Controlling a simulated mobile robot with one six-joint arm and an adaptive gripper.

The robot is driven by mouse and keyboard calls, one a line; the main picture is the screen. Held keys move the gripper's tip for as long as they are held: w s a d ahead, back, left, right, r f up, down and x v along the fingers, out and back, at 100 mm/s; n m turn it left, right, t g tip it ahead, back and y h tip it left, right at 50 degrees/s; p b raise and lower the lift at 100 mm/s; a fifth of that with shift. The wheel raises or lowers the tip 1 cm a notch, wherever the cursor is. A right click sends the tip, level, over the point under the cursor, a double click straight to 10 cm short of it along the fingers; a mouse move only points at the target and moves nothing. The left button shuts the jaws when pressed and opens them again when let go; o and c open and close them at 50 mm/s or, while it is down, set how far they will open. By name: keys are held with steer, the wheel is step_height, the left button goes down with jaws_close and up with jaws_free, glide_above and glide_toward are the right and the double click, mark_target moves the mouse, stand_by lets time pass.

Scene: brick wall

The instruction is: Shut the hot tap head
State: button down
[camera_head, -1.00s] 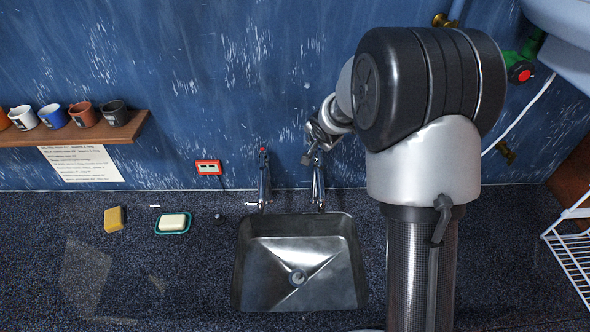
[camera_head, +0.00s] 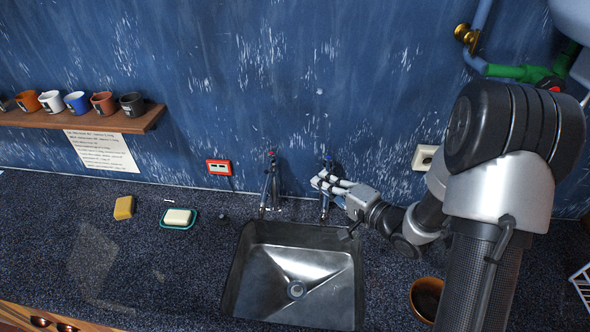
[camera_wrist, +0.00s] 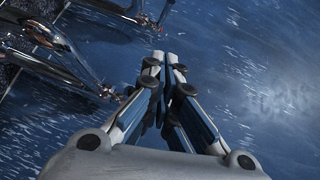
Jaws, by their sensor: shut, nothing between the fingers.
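The tap with a red mark on its head (camera_head: 270,180) stands at the back left of the sink and is the hot one by its colour. A second chrome tap with a blue mark (camera_head: 327,162) stands to its right. My gripper (camera_head: 318,183) is shut and empty, its fingers in front of the blue-marked tap and right of the red-marked one. I cannot tell whether it touches the blue-marked tap. In the wrist view, my shut fingertips (camera_wrist: 165,57) point toward the wall, with chrome tap parts (camera_wrist: 62,45) at upper left. Whether the red-marked head is turned open is unclear.
The steel sink (camera_head: 241,291) is sunk in the dark counter below the taps. A soap dish (camera_head: 192,221) and sponge (camera_head: 124,208) lie left of it. A brown bowl (camera_head: 413,294) stands to the right. The blue wall (camera_head: 250,90) is close behind the taps.

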steer(key=b, duration=0.2)
glide_toward(270, 163)
steer(key=w+d, duration=0.2)
steer(key=w, duration=0.2)
steer(key=shift+w+a+f, duration=0.15)
steer(key=shift+a, duration=0.55)
steer(key=shift+w+a+f, duration=0.1)
steer(key=shift+w+a, duration=0.05)
steer(key=shift+a, duration=0.55)
steer(key=shift+w+a+f, duration=0.15)
steer(key=shift+a, duration=0.55)
steer(key=shift+s+a, duration=0.1)
steer(key=shift+a, duration=0.55)
